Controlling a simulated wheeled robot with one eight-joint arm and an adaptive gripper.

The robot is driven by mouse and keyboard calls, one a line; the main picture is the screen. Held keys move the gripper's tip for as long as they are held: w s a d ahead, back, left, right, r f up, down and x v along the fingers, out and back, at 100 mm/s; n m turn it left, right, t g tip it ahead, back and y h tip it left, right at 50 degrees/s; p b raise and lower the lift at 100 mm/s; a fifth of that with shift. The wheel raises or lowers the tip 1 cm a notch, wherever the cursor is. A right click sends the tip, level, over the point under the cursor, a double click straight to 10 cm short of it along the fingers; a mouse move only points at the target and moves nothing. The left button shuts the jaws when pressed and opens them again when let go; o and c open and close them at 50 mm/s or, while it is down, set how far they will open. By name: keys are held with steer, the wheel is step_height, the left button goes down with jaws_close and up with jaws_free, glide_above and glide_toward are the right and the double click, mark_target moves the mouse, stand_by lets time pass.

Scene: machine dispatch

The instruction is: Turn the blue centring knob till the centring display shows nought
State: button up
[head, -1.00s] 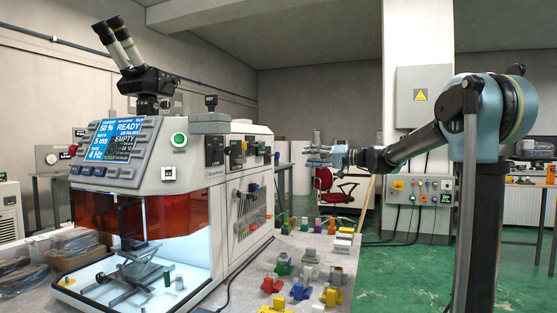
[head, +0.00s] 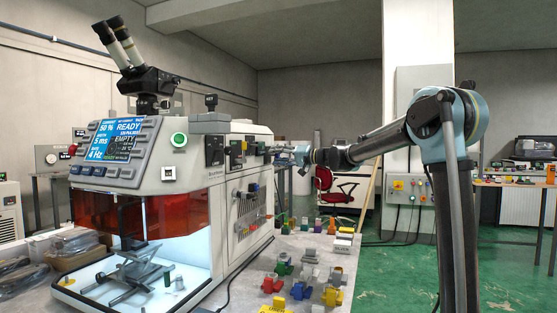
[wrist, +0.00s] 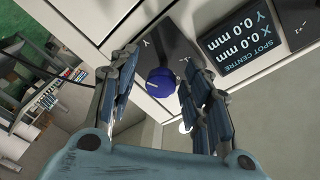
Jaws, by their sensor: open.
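The blue centring knob (wrist: 160,81) sits on a dark plate on the machine's side, in the middle of the wrist view. My gripper (wrist: 161,62) is open, with one finger on each side of the knob. Gaps show between the fingers and the knob, so it is not gripped. The centring display (wrist: 238,42) is beside it, tilted in the picture, and reads X 0.0 mm and Y 0.0 mm under "SPOT CENTRE". In the head view my gripper (head: 281,150) is at the machine's right side, and the knob cannot be made out there.
The laser machine (head: 215,205) stands on a bench, with other dark knobs and switches (head: 238,150) along its upper side.

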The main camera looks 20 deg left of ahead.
steer(key=shift+a, duration=0.2)
jaws_close()
steer(key=shift+m, duration=0.3)
jaws_free()
steer(key=shift+w+f, duration=0.1)
